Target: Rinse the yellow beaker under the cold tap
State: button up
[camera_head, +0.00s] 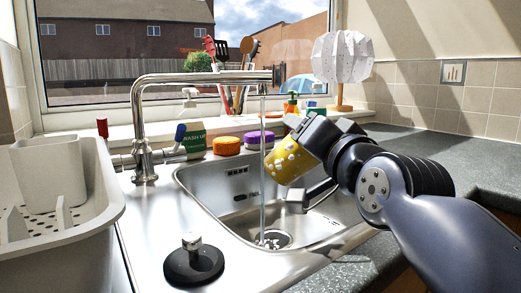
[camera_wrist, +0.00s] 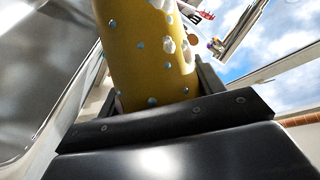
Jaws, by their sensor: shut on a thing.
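The yellow beaker (camera_head: 288,164), with white foam-like blobs and blue dots, is tilted over the sink bowl (camera_head: 225,205). My gripper (camera_head: 308,140) is shut on it from the right. The wrist view shows the beaker (camera_wrist: 148,62) between my fingers (camera_wrist: 152,98); its mouth is out of that view. The chrome tap (camera_head: 146,130) has a red-topped handle (camera_head: 102,128) and a blue-topped handle (camera_head: 180,132). A thin water stream (camera_head: 263,190) falls from its spout to the drain. The stream runs along the beaker's left edge; I cannot tell whether they touch.
A grey dish rack (camera_head: 70,240) stands left of the sink. A black plug (camera_head: 193,262) lies at the front rim. Orange (camera_head: 227,146) and purple (camera_head: 259,139) sponges, a green carton (camera_head: 194,143) and bottles line the back. The right worktop (camera_head: 425,150) is mostly clear.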

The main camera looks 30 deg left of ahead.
jog(key=shift+s+d+r+p, duration=0.2)
jog(key=shift+s+d+r, duration=0.1)
jog(key=shift+d+r, duration=0.3)
jog(key=shift+s+d+r+p, duration=0.15)
jog(key=shift+s+d+r, duration=0.2)
jog(key=shift+r, duration=0.5)
jog(key=shift+s+d+r+p, duration=0.2)
jog(key=shift+d+r, duration=0.35)
jog(key=shift+r, duration=0.15)
jog(key=shift+f, duration=0.1)
jog(key=a+f, duration=0.1)
jog(key=w+a+f+b, duration=0.1)
jog(key=f, duration=0.1)
jog(key=w+a+f, duration=0.1)
jog(key=f, duration=0.1)
jog(key=shift+a+b, duration=0.25)
jog(key=shift+b, duration=0.05)
jog(key=shift+w+a+r+p, duration=0.2)
jog(key=shift+w+a+p, duration=0.2)
jog(key=shift+a+p, duration=0.45)
jog(key=shift+w+a+p, duration=0.2)
jog(key=shift+a+p, duration=0.1)
jog(key=shift+p, duration=0.25)
jog(key=shift+f, duration=0.1)
